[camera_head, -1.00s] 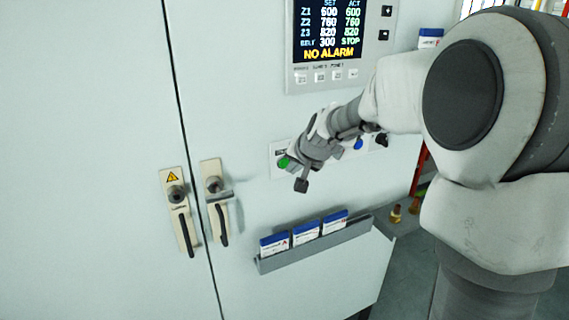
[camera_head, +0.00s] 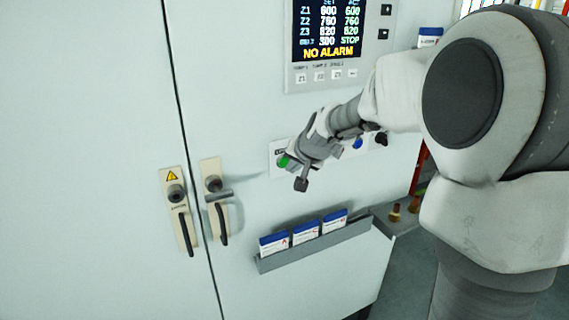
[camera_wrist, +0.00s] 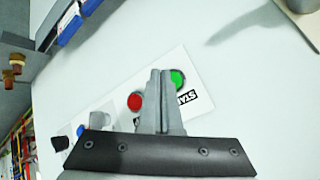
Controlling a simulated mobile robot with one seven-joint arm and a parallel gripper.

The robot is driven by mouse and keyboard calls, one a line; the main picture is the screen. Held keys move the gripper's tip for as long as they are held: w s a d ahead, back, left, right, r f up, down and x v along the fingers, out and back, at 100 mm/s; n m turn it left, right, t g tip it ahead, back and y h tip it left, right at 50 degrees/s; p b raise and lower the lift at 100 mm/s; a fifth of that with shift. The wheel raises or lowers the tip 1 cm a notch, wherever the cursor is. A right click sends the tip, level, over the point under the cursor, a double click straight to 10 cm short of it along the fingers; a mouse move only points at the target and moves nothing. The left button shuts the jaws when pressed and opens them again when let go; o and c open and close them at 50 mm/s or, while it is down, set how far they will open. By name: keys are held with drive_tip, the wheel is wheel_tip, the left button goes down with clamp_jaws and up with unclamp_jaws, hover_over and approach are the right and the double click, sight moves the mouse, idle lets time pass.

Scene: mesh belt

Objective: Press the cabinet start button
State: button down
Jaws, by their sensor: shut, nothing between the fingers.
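The green start button (camera_head: 283,162) sits on a white button plate on the cabinet front. It also shows in the wrist view (camera_wrist: 177,78), with the word START printed beside it. My gripper (camera_wrist: 160,74) is shut and empty. In the wrist view its fingertips lie between the green button and a red button (camera_wrist: 135,101), close to the green one's edge. In the head view my gripper (camera_head: 290,160) covers part of the plate just right of the green button. I cannot tell whether the fingertips touch the button.
A blue button (camera_head: 358,144) and a black knob (camera_head: 381,139) are further right on the plate. A display (camera_head: 328,30) reading NO ALARM is above. A grey rack (camera_head: 315,245) with blue-topped cards is below. Two door handles (camera_head: 222,222) (camera_head: 185,232) stand out at the left.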

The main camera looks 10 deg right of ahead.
idle(0.7)
drive_tip(key=shift+w+a, duration=0.1)
drive_tip(key=shift+w, duration=0.35)
drive_tip(key=shift+w+a+p, duration=0.1)
drive_tip(key=shift+w+p, duration=0.3)
idle(0.6)
drive_tip(key=shift+s, duration=0.1)
drive_tip(key=shift+s+d+b, duration=0.2)
drive_tip(key=shift+s+b, duration=0.55)
drive_tip(key=shift+b, duration=0.2)
